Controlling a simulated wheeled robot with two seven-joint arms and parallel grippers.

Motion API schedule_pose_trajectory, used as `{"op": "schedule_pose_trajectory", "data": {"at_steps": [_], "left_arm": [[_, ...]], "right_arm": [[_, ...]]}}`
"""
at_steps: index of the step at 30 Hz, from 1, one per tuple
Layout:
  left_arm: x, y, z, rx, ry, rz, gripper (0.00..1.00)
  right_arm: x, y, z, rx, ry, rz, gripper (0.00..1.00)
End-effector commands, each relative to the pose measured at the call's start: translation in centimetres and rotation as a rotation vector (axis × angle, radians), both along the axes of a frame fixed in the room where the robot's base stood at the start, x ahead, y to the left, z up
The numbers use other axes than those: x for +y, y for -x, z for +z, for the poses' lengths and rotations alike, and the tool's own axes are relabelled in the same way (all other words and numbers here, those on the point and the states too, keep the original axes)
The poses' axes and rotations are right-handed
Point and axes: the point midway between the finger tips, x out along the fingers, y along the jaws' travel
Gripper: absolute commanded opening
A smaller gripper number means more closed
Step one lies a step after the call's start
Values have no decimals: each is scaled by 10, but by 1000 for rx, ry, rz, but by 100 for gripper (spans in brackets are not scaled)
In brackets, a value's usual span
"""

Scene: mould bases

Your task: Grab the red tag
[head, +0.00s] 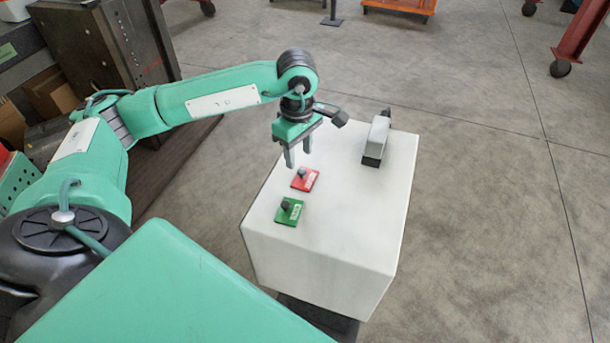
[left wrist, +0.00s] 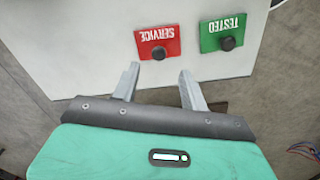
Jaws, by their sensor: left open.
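The red tag (head: 305,180) lies flat on the white block-shaped table, with a dark knob on it. In the left wrist view the red tag (left wrist: 158,40) reads "SERVICE" upside down and lies just beyond the fingertips. The green tag (head: 289,212), with its own dark knob, lies nearer to me. It reads "TESTED" in the left wrist view (left wrist: 223,31). My left gripper (head: 298,158) is open and empty, its fingers pointing down above the table near the red tag. The left wrist view shows its two fingers (left wrist: 160,70) apart with nothing between them. My right gripper is not visible.
The white table (head: 322,246) has bare room right of the tags. A grey and black device (head: 377,138) stands at its far right. A dark cabinet (head: 110,50) and boxes stand at the left. Open concrete floor (head: 500,200) lies to the right.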

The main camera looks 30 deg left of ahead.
Motion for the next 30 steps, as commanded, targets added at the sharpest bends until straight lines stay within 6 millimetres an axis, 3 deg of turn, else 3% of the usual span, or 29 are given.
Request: {"op": "schedule_pose_trajectory", "data": {"at_steps": [10,19,26,30], "left_arm": [[-5,-3,-45,4,0,0,44],[-5,-4,-51,0,0,-1,44],[-5,-4,-51,0,0,-1,1],[-5,-4,-51,0,0,0,0]], "right_arm": [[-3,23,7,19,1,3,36],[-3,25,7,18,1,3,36],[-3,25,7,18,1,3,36],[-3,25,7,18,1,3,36]]}}
